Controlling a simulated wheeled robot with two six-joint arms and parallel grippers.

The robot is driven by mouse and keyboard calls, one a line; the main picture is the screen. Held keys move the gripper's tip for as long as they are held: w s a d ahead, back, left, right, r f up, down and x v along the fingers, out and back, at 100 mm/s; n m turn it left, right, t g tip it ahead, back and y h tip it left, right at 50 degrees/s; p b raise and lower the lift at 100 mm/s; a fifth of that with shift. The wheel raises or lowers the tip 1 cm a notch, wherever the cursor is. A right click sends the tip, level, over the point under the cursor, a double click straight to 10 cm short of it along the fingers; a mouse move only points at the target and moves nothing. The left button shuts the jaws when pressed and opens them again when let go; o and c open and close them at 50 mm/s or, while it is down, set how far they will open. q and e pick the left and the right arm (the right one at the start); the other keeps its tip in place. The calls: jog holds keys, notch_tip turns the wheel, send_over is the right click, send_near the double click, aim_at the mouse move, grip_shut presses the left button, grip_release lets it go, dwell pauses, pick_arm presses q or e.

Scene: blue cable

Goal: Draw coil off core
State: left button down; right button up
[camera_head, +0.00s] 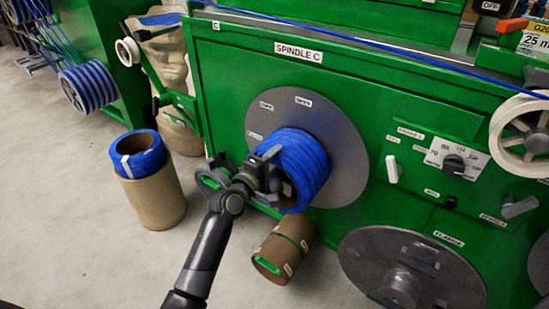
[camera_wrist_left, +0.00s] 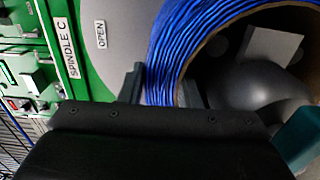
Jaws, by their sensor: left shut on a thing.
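The blue coil (camera_head: 306,165) sits in front of the round grey plate (camera_head: 345,150) at the spindle labelled "SPINDLE C". My left gripper (camera_head: 264,172) is shut on the near left edge of the coil. In the left wrist view my left gripper (camera_wrist_left: 164,90) has a finger on either side of the coil's wall (camera_wrist_left: 172,62). A brown ring (camera_wrist_left: 190,58) lines the coil's inside, and a grey rounded core (camera_wrist_left: 255,75) shows within the opening. I cannot tell how much of the core is still inside the coil. My right gripper is out of view.
A cardboard drum (camera_head: 155,195) with a blue coil (camera_head: 140,153) on top stands on the floor at left. A brown tube (camera_head: 284,250) lies below the spindle. A steel flange disc (camera_head: 412,272) is at lower right. Open floor (camera_head: 85,240) lies left.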

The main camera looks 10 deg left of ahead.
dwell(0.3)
pick_arm(q)
jog(key=shift+r, duration=0.2)
jog(key=shift+r+p, duration=0.45)
jog(key=shift+p, duration=0.15)
jog(key=shift+p+v, duration=0.35)
jog(key=shift+v, duration=0.65)
dwell(2.0)
